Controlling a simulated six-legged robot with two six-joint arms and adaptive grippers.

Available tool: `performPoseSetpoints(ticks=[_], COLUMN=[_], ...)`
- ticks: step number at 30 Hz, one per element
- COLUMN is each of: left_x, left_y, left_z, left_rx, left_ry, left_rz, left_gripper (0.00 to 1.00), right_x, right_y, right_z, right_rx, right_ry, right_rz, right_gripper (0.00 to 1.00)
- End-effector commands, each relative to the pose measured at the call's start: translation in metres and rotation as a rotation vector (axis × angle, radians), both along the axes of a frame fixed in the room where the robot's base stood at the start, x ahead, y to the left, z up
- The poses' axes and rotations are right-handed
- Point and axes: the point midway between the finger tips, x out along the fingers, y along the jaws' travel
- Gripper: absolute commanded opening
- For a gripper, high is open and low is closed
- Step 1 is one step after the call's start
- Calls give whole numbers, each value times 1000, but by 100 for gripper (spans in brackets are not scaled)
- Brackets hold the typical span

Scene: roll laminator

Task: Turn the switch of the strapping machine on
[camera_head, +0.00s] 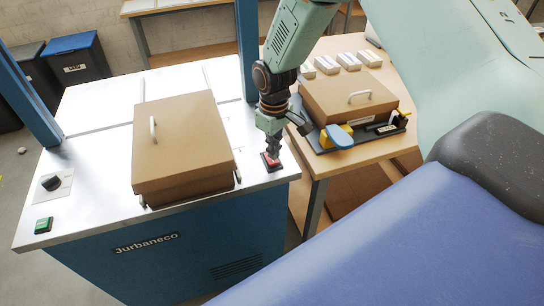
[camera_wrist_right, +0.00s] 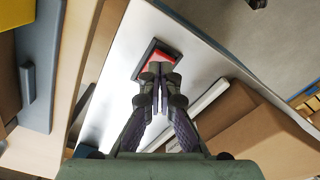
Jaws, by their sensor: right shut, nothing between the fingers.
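The strapping machine (camera_head: 105,150) is a blue cabinet with a pale metal top, labelled Jurbaneco. A red switch (camera_head: 271,160) in a dark frame sits near the right front corner of its top. My right gripper (camera_head: 273,150) is shut and empty, pointing down right at the red switch. In the right wrist view the fingertips (camera_wrist_right: 160,68) overlap the near edge of the red switch (camera_wrist_right: 165,62) and hide part of it; whether they touch it I cannot tell. A green switch (camera_head: 44,225) and a black knob (camera_head: 51,183) are at the left front of the top. My left gripper is not in view.
A cardboard box (camera_head: 180,145) with a handle lies on the machine top, left of my right gripper. A wooden table (camera_head: 340,160) at the right bears another box (camera_head: 345,97) and a blue-and-yellow tool (camera_head: 338,136). Blue posts rise from the machine. Bins stand at the back left.

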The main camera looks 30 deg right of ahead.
Motion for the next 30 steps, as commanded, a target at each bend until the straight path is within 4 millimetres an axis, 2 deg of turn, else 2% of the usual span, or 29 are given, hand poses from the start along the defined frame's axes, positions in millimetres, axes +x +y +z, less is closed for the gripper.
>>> performPoseSetpoints(ticks=[30], left_x=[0], left_y=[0], left_z=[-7], left_rx=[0], left_ry=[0], left_rz=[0], left_gripper=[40], right_x=[0], right_y=[0], right_z=[-13], right_rx=[0], right_ry=[0], right_rz=[0], right_gripper=[0])
